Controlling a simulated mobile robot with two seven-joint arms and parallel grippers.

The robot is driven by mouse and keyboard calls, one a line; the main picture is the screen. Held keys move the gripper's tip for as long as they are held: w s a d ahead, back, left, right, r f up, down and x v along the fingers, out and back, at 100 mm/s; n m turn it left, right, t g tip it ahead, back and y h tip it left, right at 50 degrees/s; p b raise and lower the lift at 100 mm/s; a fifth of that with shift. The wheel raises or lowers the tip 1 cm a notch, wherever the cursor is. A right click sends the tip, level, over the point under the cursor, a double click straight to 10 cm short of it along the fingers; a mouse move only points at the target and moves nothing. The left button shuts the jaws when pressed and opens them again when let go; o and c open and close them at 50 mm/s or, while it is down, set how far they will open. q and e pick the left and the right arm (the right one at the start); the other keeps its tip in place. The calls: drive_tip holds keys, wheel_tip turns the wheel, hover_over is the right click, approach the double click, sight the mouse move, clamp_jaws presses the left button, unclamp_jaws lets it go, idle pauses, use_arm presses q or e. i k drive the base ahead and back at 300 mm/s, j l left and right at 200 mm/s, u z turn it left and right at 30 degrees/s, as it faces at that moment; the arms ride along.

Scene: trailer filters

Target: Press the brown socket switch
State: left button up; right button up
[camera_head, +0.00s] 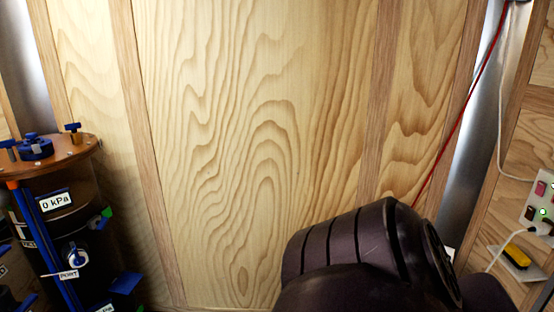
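A white socket panel (538,204) is on the wooden wall at the far right, cut off by the picture edge. A white plug (541,227) sits at the panel's lower part. The switches are too small to tell their positions. A dark arm link of mine fills the bottom, right of the middle, to the left of the panel and apart from it in the picture. Neither of my grippers shows.
A dark cylindrical filter vessel (62,215) with a brown lid, blue knobs and a "0 kPa" label stands at the left. A yellow object (517,257) sits below the panel. A white cable (499,110) and a red cable (466,105) run along the right. Wooden panelling (230,130) fills the middle.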

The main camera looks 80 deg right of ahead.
sight(529, 215)
drive_tip(key=k+z, duration=0.1)
drive_tip(key=z, duration=4.05)
